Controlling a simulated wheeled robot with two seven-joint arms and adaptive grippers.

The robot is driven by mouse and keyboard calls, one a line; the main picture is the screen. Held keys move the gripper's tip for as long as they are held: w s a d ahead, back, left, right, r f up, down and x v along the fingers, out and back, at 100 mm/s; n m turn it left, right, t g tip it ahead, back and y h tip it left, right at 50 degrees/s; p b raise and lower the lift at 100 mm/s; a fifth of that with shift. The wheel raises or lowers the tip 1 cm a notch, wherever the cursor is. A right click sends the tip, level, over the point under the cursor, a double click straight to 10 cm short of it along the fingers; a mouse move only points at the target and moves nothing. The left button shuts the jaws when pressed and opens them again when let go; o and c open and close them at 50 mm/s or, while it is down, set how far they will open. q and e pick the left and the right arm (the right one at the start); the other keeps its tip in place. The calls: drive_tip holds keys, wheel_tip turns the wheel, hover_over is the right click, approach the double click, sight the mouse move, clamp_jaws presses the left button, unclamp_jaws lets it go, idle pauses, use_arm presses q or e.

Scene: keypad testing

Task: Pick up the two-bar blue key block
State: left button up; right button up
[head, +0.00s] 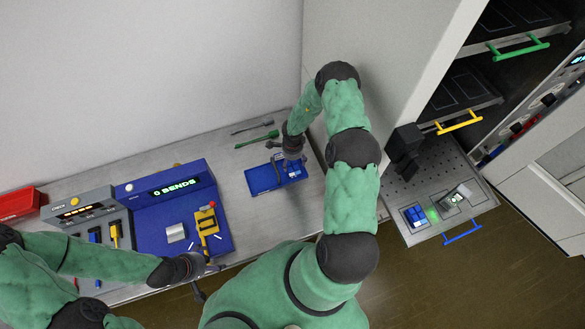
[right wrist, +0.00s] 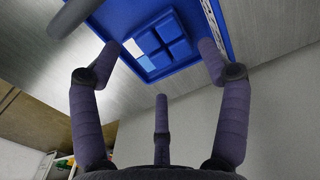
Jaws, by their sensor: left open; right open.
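A blue key block (right wrist: 165,40) with a grid of square keys lies in the blue tray (head: 262,181). In the right wrist view, two pale patches show along its left side; I cannot tell if they are its two bars. My right gripper (head: 290,166) is open above the tray. In the right wrist view its fingers (right wrist: 157,58) are spread either side of the block, apart from it, and a third finger points up from below. In the head view the gripper partly hides the block. My left gripper (head: 203,275) is open and empty near the front of the blue console.
A red bin (head: 18,203) is far left. Another blue block (head: 414,214) sits on the pulled-out shelf (head: 405,188) at right. Tools lie behind the tray.

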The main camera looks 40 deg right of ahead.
sight(293, 167)
wheel_tip(293, 167, down, 5)
drive_tip(key=shift+s+p, duration=0.1)
drive_tip(key=shift+p, duration=0.2)
drive_tip(key=c, duration=0.9)
